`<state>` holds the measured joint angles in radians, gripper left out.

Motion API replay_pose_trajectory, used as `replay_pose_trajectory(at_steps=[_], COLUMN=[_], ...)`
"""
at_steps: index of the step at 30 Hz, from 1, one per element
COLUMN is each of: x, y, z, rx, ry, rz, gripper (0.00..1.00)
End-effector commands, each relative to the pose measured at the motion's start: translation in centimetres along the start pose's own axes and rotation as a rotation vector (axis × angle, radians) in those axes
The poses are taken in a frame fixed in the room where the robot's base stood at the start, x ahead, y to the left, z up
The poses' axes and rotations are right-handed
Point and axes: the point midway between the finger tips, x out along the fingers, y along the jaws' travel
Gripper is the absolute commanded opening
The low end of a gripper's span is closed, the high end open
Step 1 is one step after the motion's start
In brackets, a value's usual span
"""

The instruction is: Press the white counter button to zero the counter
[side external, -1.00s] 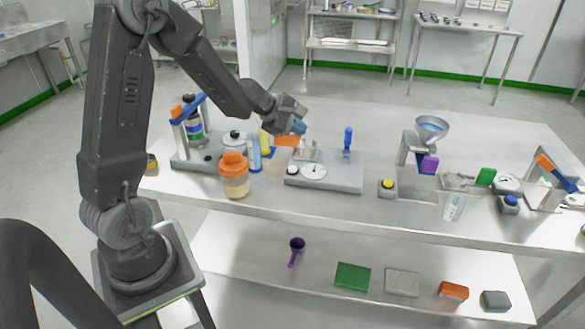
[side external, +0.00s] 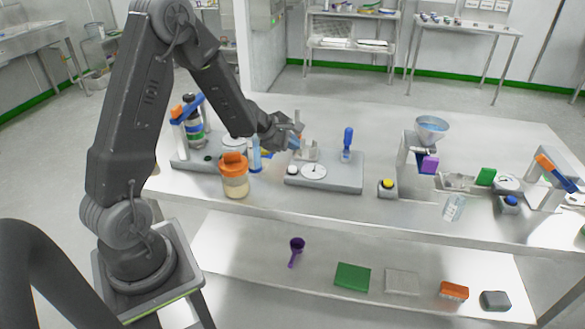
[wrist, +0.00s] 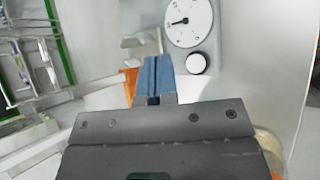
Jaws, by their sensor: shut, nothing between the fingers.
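The white counter button (side external: 292,170) sits at the left front of a grey base plate (side external: 345,182), beside a white round dial (side external: 314,171) with a dark needle. In the wrist view the white button (wrist: 198,63) has a black ring and lies just below the dial (wrist: 188,20). My gripper (side external: 297,143) is above the left part of the plate, behind and above the button in the side view. In the wrist view its blue fingers (wrist: 153,80) are together and empty. The button shows to their right, and they do not cover it.
An orange-lidded jar (side external: 235,178) and a blue-and-white bottle (side external: 254,157) stand left of the plate. A blue-handled lever (side external: 347,140) rises from its right part. A yellow button box (side external: 388,187) is further right. A partly hidden orange piece (wrist: 129,84) shows beside my fingers.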

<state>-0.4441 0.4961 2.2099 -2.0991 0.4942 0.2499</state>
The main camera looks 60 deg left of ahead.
Motion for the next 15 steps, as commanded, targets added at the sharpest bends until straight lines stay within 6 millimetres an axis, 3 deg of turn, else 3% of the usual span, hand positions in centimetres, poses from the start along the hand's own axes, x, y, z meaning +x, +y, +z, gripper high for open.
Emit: replay_pose_trajectory(at_steps=[6, 15], x=[2.1, 3.4], y=[-1.5, -2.5], z=[-1.5, -2.4], rx=[-0.001, 0.001], ry=[0.001, 0.000], rz=[-0.002, 0.000], gripper=[0.00, 0.00])
